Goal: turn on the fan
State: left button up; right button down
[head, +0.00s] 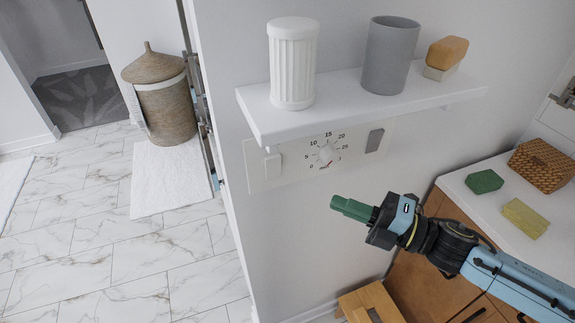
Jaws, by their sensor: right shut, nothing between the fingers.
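A white wall plate (257,178) is mounted below a white shelf. No fan is recognisable in view. My right gripper (337,204) is shut and empty, with green fingertips pointing left. In the picture it is below the plate, apart from the dial and switches. My left gripper is not in view.
The shelf (350,93) juts out above the plate, holding a white ribbed jar (293,62), a grey cup (390,55) and stacked soaps (446,55). A counter (485,206) with sponges and a woven box is right. A wooden stool (370,303) stands below.

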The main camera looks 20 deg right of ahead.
jog(key=shift+a+r, duration=0.1)
jog(key=shift+r, duration=0.05)
jog(key=p, duration=0.3)
send_near(268, 164)
jog(key=shift+x, duration=2.85)
